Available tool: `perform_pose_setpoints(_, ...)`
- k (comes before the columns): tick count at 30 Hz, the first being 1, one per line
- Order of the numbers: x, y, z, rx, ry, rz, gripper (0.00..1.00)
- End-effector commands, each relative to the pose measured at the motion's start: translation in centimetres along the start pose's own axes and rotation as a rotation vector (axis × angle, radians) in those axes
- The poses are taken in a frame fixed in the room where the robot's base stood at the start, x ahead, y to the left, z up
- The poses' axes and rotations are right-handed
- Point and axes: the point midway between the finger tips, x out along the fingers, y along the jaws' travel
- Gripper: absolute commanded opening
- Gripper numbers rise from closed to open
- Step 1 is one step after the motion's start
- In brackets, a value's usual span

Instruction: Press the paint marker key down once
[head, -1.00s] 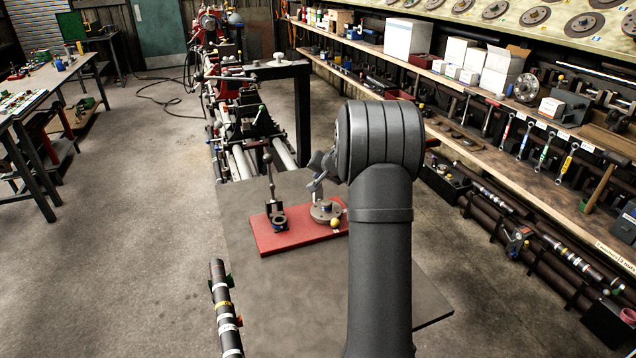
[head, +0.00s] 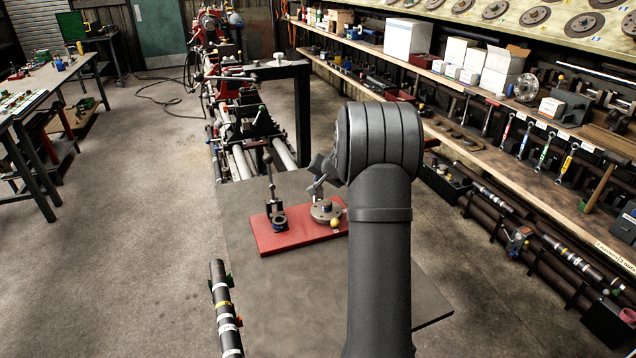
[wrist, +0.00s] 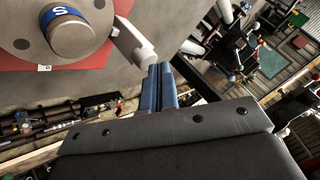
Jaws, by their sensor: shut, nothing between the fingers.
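In the wrist view, my gripper (wrist: 162,72) is shut and empty, its blue fingers together. Its tip is close beside the end of a pale grey peg or lever (wrist: 133,43); I cannot tell whether they touch. The peg reaches out from a grey round fixture (wrist: 80,32) whose hub has a blue band marked with a white S. In the head view, a grey round fixture (head: 325,212) with a yellow ball (head: 336,223) sits on a red plate (head: 270,242). My arm hides most of the gripper there. I cannot tell for sure which part is the paint marker key.
A dark upright fixture with a blue-edged ring (head: 279,221) stands on the red plate, left of the round one. A dark banded shaft (head: 222,305) lies at the table's left edge. The grey tabletop (head: 290,300) in front is clear. Shelves (head: 480,110) line the right.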

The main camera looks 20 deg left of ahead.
Motion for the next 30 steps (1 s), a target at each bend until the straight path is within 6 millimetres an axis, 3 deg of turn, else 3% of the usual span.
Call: perform_pose_setpoints(30, -1.3, -0.9, -0.9, 0.000, -0.002, 0.000, 0.00)
